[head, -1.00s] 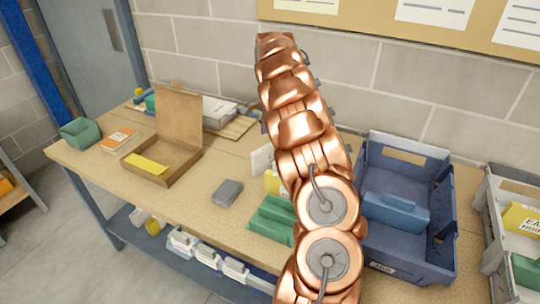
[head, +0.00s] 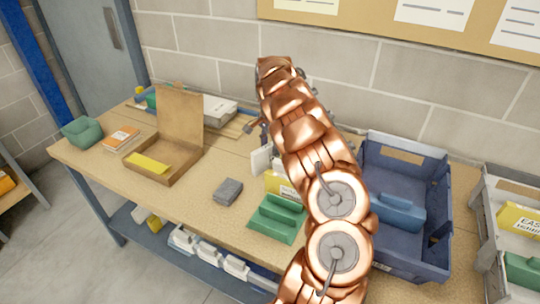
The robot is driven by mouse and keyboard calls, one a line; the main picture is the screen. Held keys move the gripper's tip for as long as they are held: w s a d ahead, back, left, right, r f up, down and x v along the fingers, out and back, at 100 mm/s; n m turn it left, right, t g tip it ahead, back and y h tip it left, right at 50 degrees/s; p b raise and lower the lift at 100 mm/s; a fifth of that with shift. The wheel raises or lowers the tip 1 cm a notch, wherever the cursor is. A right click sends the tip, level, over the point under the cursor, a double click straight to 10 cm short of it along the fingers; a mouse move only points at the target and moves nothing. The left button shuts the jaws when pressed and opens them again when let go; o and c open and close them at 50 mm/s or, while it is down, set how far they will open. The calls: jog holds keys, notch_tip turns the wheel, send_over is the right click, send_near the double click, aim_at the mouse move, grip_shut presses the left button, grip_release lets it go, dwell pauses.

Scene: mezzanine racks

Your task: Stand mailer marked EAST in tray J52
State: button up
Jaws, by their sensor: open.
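A yellow mailer (head: 518,219) with lettering starting "EAS" stands in the grey tray (head: 487,233) at the right edge; its end is cut off by the frame. Another yellow mailer (head: 283,187) stands behind a green holder (head: 277,220) mid-table, partly hidden by my arm; its print is too small to read. A blue tray (head: 444,232) stands right of my arm with a blue divider-like piece (head: 398,212) inside. I cannot read J52 on any label. My gripper (head: 252,127) is mostly hidden behind the arm; a dark part shows left of it, over the back of the table, holding nothing visible.
An open cardboard box (head: 178,120), a grey block (head: 228,191), a white upright piece (head: 261,160) and a green bin (head: 82,131) stand on the table. The wall (head: 300,100) is close behind. Table surface left of the grey block is clear.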

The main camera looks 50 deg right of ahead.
jog(key=shift+c, duration=0.4)
grip_shut()
jog(key=shift+r, duration=0.1)
